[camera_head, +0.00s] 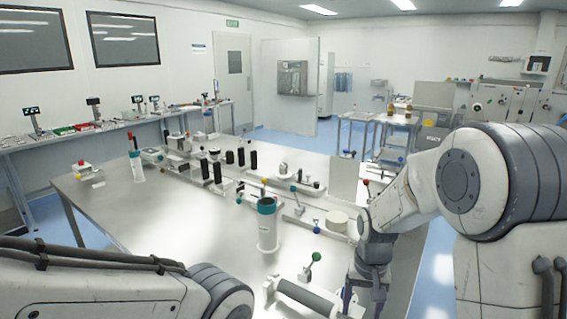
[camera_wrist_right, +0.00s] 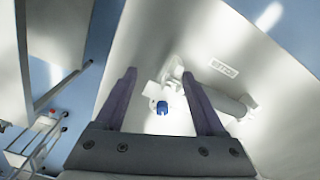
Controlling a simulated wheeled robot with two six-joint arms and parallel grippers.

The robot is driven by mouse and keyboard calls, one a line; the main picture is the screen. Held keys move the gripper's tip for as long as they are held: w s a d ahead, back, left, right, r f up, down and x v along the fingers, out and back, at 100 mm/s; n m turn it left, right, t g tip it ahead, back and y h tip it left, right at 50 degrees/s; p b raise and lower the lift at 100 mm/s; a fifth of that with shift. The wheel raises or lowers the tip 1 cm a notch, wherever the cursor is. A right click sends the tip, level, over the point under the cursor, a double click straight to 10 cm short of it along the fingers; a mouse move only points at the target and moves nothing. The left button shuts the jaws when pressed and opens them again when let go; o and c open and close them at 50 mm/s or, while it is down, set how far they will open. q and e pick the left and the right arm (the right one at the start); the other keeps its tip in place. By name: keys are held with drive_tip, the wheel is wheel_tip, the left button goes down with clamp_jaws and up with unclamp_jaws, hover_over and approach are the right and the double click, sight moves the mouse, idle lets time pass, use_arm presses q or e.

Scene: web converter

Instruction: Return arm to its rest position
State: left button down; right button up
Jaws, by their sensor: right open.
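My right arm (camera_head: 505,185) comes in from the right and bends down at its wrist. My right gripper (camera_head: 364,298) points down over the near right part of the metal table. It shows in the right wrist view (camera_wrist_right: 160,85) with its two fingers apart and nothing between them.
On the metal table (camera_head: 165,225) are a white container with a teal rim (camera_head: 267,228), a grey roller (camera_head: 305,297) left of my right gripper, a green-knobbed lever (camera_head: 314,258) and a white disc (camera_head: 337,221). Several black cylinders stand farther back. The table's left front is clear.

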drive_tip(key=s+a+r+n, duration=0.2)
drive_tip(key=s+a+n, duration=0.1)
drive_tip(key=s, duration=0.4)
drive_tip(key=s+a+r+n, duration=0.2)
drive_tip(key=s+a, duration=0.3)
drive_tip(key=s, duration=0.3)
drive_tip(key=s+a+r+n+y, duration=0.1)
drive_tip(key=s+a+r+n, duration=0.2)
drive_tip(key=s, duration=0.5)
drive_tip(key=shift+a+n, duration=0.85)
drive_tip(key=shift+n, duration=0.05)
drive_tip(key=shift+w, duration=0.1)
